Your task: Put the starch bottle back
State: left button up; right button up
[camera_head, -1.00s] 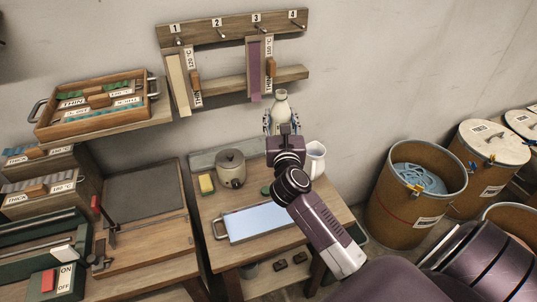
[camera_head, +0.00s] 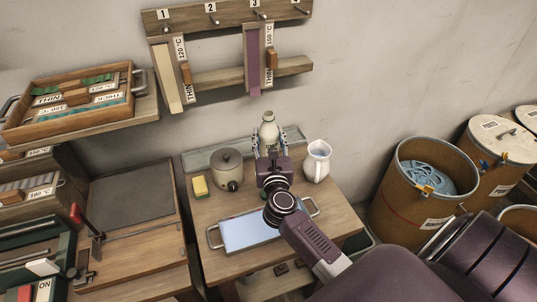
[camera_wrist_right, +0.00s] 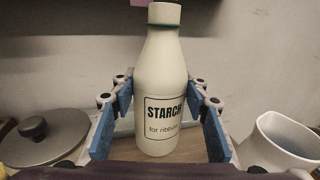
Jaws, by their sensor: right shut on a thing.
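The starch bottle (camera_head: 268,130) is white with a narrow neck and stands upright at the back of the small worktable (camera_head: 240,262). In the right wrist view the bottle (camera_wrist_right: 160,80) shows its label, "STARCH for ribbon". My right gripper (camera_head: 269,147) is shut on the bottle, with a blue-padded finger on each side. The gripper's fingers also show in the right wrist view (camera_wrist_right: 160,125). I cannot tell whether the bottle's base touches the back ledge (camera_head: 200,160) or the tabletop. My left gripper is not in view.
A lidded pot (camera_head: 228,170) stands left of the bottle, beside a yellow sponge (camera_head: 200,187). A white pitcher (camera_head: 318,162) stands close on the right. A shallow tray (camera_head: 240,232) lies in front. The wall rack (camera_head: 230,20) hangs above.

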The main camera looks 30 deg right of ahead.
jog(key=shift+f, duration=0.75)
notch_tip(320, 180, down, 4)
jog(key=shift+r+b, duration=0.25)
jog(key=shift+b, duration=0.5)
jog(key=shift+f, duration=0.35)
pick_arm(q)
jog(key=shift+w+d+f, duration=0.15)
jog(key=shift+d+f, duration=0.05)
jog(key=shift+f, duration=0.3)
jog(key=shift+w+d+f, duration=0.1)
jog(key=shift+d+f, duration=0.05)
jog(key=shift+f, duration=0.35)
pick_arm(e)
jog(key=shift+f, duration=0.25)
jog(key=o, duration=1.4)
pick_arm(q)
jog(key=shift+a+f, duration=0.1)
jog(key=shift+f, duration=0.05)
pick_arm(e)
jog(key=shift+o, duration=0.2)
jog(key=shift+r, duration=0.1)
